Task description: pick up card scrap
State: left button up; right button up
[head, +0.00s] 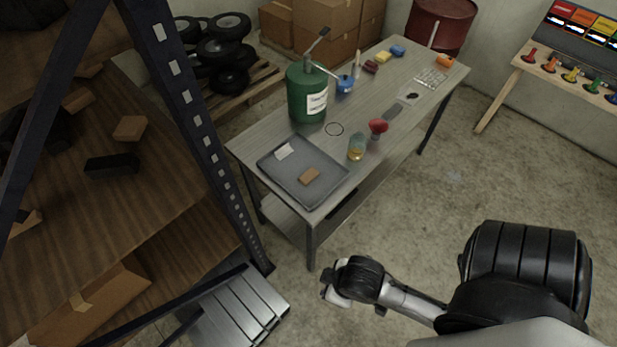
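A small brown piece that looks like card scrap (309,176) lies flat in the shallow grey tray (272,172) on the workbench. A pale, paper-like scrap (285,151) lies in the same tray, farther back and to the left. My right arm comes in from the lower right. Its gripper end (329,288) is in front of the bench's near end, apart from the tray and both pieces. Its fingers are too small and turned too far away to show whether they are open. My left gripper is not in view.
On the workbench (262,131), a green canister (305,97), an amber jar (356,148) and a red-topped item (378,127) stand behind the tray. A dark shelf upright (190,110) rises left of the bench. Open floor (440,190) lies to the right.

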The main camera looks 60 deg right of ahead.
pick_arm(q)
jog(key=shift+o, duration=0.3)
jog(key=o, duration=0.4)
